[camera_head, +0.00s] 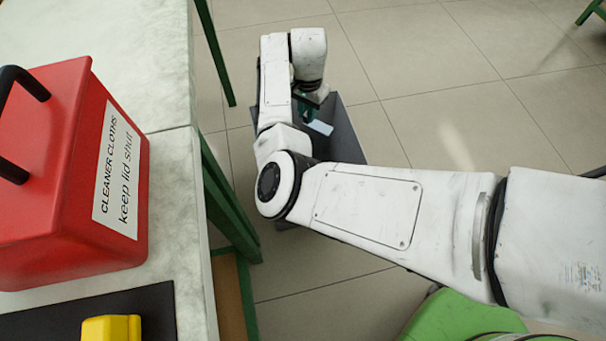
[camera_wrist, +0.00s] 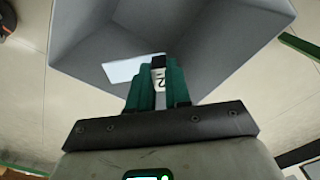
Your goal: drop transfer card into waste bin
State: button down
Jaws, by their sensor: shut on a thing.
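The waste bin (camera_head: 346,138) is a grey, open-topped box on the tiled floor, partly hidden behind my arm in the head view. In the wrist view its grey walls (camera_wrist: 225,40) surround the area beyond my fingertips. My gripper (camera_head: 306,112) has green fingers and is over the bin's opening. In the wrist view the fingers (camera_wrist: 158,85) are shut on the transfer card (camera_wrist: 128,69), a pale, flat piece sticking out to the left at the tips. The pale card (camera_head: 320,127) also shows in the head view. A whitish strip marked "2" shows between the fingers.
A pale worktop (camera_head: 170,85) with green legs stands at the left. On it are a red lidded box (camera_head: 60,215) labelled for cleaner cloths and a yellow object (camera_head: 111,328) on a dark mat. Tiled floor right of the bin is clear.

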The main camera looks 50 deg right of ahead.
jog(key=shift+f+b, duration=2.6)
jog(key=c, duration=1)
grip_release()
jog(key=shift+r, duration=0.15)
notch_tip(320, 180, up, 11)
jog(key=p, duration=0.4)
jog(key=shift+f, duration=0.2)
